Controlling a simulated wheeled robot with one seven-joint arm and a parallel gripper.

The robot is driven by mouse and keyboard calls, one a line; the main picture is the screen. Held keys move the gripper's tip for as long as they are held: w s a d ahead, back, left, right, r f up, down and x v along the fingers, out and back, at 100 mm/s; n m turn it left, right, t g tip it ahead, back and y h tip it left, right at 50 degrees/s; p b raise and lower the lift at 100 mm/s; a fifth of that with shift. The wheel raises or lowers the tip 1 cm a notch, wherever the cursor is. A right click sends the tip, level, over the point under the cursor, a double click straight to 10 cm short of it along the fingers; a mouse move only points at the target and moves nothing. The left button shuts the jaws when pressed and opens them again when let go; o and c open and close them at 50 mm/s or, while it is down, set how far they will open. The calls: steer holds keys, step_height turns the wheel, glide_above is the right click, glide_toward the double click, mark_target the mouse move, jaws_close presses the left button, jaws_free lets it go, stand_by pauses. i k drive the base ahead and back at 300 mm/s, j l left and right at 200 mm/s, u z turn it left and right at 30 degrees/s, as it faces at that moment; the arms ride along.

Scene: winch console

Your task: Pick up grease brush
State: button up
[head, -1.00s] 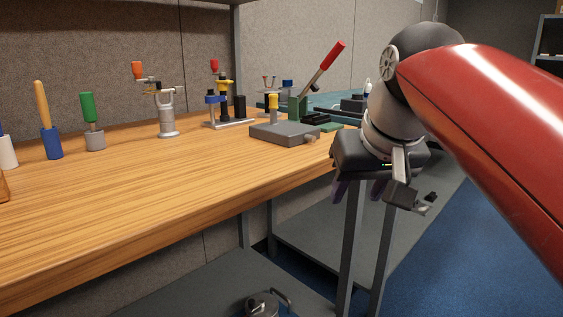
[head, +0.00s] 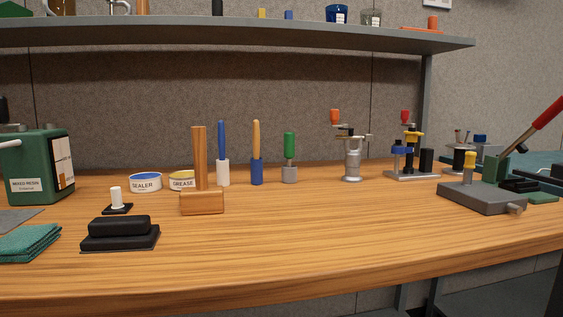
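Several upright handled tools stand in a row on the wooden bench in the head view. One has a blue handle (head: 222,140) over a white lower part (head: 223,173). To its right is a tan handle (head: 256,138) over a blue lower part (head: 257,172), then a green handle (head: 289,146) over a grey lower part (head: 290,175). None bears a readable label and no bristles show, so I cannot tell which is the grease brush. A tin marked GREASE (head: 181,181) sits left of them, partly behind a wooden piece. My gripper is out of view.
A wooden upright with a block (head: 202,204) stands left of the blue handle. A SEALER tin (head: 145,183), black block (head: 119,232) and green resin box (head: 37,165) are farther left. A clamp-like device (head: 352,160) stands right.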

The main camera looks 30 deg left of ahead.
mark_target(256, 132)
steer(key=u, duration=1.6)
steer(key=l+u, duration=0.15)
steer(key=k, duration=0.05)
